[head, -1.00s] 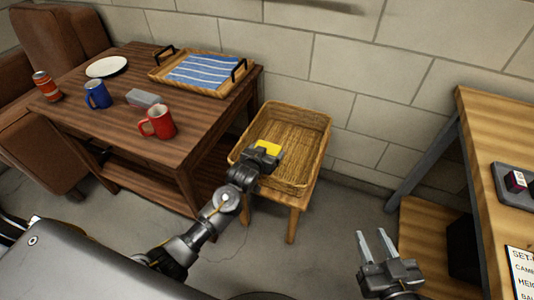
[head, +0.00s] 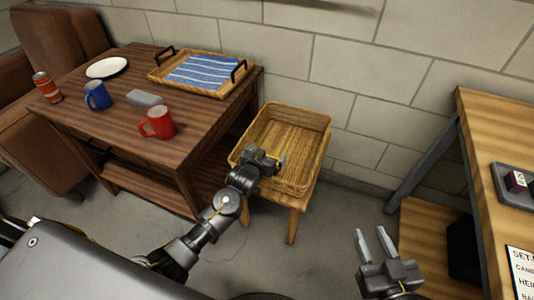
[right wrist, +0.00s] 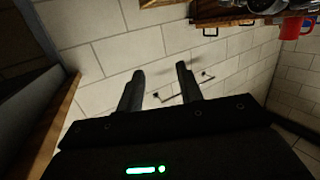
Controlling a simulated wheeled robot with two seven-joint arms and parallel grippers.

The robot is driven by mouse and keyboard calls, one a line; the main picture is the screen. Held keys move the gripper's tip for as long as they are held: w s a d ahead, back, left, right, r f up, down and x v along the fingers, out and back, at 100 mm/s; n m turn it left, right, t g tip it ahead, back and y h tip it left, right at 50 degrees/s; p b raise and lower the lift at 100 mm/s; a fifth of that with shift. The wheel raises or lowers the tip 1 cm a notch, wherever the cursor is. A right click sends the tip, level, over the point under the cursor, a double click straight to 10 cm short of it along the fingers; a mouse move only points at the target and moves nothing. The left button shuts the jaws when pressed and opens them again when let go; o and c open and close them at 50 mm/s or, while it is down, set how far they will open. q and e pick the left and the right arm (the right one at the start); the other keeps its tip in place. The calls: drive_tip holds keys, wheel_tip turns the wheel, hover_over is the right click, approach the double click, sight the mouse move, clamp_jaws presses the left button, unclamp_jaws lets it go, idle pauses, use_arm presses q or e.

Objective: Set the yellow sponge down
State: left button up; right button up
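My left gripper (head: 266,157) is over the front part of the wicker basket (head: 318,120). Its fingers look spread apart, with basket weave showing between them. Only a thin sliver of the yellow sponge (head: 282,157) shows, beside the right finger. The rest of the sponge is hidden behind the gripper, and I cannot tell exactly how it rests. My right gripper (head: 372,243) is open and empty above the floor at the lower right. Its two spread fingers also show in the right wrist view (right wrist: 158,88).
The basket stands on a small wooden stool (head: 292,222). A dark wooden table (head: 130,135) on the left holds a red mug (head: 160,124), a blue mug (head: 97,95), a can (head: 46,87), a plate (head: 107,67), a grey block (head: 145,97) and a tray (head: 158,76). A workbench (head: 490,130) stands right.

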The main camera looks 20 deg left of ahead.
use_arm(q)
drive_tip(key=shift+s+r, duration=0.1)
drive_tip(key=shift+r, duration=0.05)
drive_tip(key=s+r+m+g+p, duration=0.1)
drive_tip(key=s+r+g, duration=0.1)
drive_tip(key=s, duration=1.4)
drive_tip(key=s+r+m+g+p, duration=0.1)
drive_tip(key=s+g, duration=0.3)
drive_tip(key=s, duration=1.2)
drive_tip(key=shift+a+r+h+p, duration=0.3)
drive_tip(key=shift+a+r+p, duration=0.1)
drive_tip(key=shift+p, duration=0.3)
use_arm(e)
drive_tip(key=s+d+f+m+g+h, duration=0.2)
drive_tip(key=s+d+f+g+h, duration=0.3)
drive_tip(key=d+f+g, duration=0.2)
wheel_tip(320, 180, down, 3)
drive_tip(key=shift+s+d+r, duration=0.2)
drive_tip(key=shift+d, duration=0.45)
drive_tip(key=shift+a, duration=0.1)
